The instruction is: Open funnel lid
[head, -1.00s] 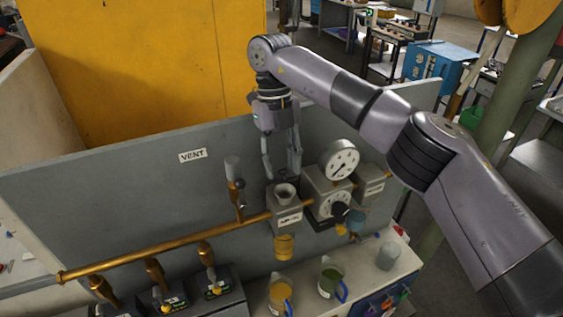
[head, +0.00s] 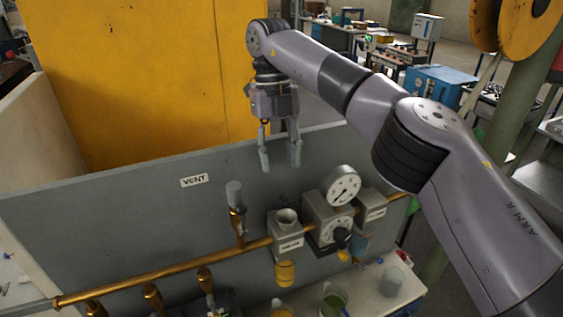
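The funnel (head: 287,217) is a small grey cup on top of a labelled grey box (head: 287,242) on the brass pipe, in the middle of the head view. Its dark mouth shows from above. I cannot make out a separate lid on it. My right gripper (head: 281,165) hangs fingers down, above and slightly left of the funnel. Its two fingers are apart with nothing between them, and it does not touch the funnel. My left gripper is not in view.
A round gauge (head: 341,186) and a dial box (head: 334,226) stand right of the funnel. A valve with a clear top (head: 234,193) stands to the left. A grey panel labelled VENT (head: 194,180) runs behind. Jars stand below on the bench.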

